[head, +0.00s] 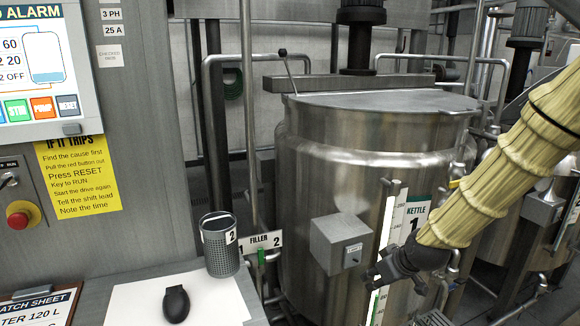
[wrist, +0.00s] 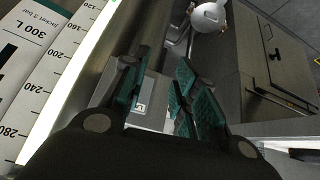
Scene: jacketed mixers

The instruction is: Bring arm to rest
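My arm (head: 500,170), in a yellowish ribbed sleeve, comes in from the right edge in the head view. My gripper (head: 385,280) is at its lower end, in front of the steel kettle (head: 370,140) and right of the grey box on its wall (head: 340,245). In the wrist view my gripper (wrist: 160,88) shows dark fingers with green pads, spread apart. Nothing is held between them. A grey labelled box (wrist: 148,100) shows beyond the gap. The fingers partly hide it.
A level scale (head: 385,235) stands beside the kettle. At left are a control panel with screen (head: 32,65), a red stop button (head: 18,220), and a desk with mesh cup (head: 220,248), black mouse-like object (head: 176,304) and batch sheet (head: 40,308). Pipes surround the kettle.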

